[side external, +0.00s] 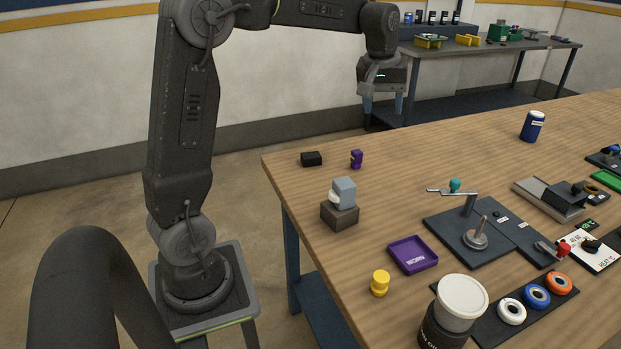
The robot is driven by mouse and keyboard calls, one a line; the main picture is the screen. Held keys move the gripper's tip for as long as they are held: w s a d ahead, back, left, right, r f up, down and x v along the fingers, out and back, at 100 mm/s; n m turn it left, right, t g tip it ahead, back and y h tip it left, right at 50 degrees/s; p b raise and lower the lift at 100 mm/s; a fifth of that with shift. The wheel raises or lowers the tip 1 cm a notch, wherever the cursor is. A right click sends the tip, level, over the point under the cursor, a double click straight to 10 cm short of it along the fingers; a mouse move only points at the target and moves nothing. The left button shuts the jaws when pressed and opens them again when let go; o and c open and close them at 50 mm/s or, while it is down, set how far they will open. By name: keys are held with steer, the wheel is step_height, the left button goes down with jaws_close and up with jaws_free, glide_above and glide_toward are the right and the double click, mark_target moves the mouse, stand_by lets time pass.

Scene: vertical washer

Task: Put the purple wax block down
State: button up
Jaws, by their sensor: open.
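A small purple block (357,159), which looks like the wax block, stands on the wooden table near its far left edge. It has a notched or uneven outline, too small to make out well. My gripper (383,114) is up behind and above it in the picture, near the table's far edge. Its two fingers are spread apart with nothing between them, and it is clear of the block. A shallow purple tray (398,263) with a white label lies empty on the table, nearer the camera.
A black block (311,158) lies left of the purple block. A grey-white piece on a brown block (340,216), a yellow knob (380,283) and a white-lidded jar (460,300) stand nearby. A dark fixture plate (480,228) has an upright post. A blue can (532,126) stands at the back right.

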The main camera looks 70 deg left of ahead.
steer(key=s+d+r+m+t, duration=0.2)
steer(key=s+d+m, duration=0.3)
steer(key=s+d, duration=0.55)
steer(key=s+d+f+m, duration=0.2)
steer(key=s+f, duration=0.1)
steer(key=s, duration=0.3)
steer(key=s+d+f+m+t, duration=0.1)
steer(key=s+d+f+m, duration=0.2)
steer(key=s, duration=0.3)
steer(key=shift+s+h, duration=0.4)
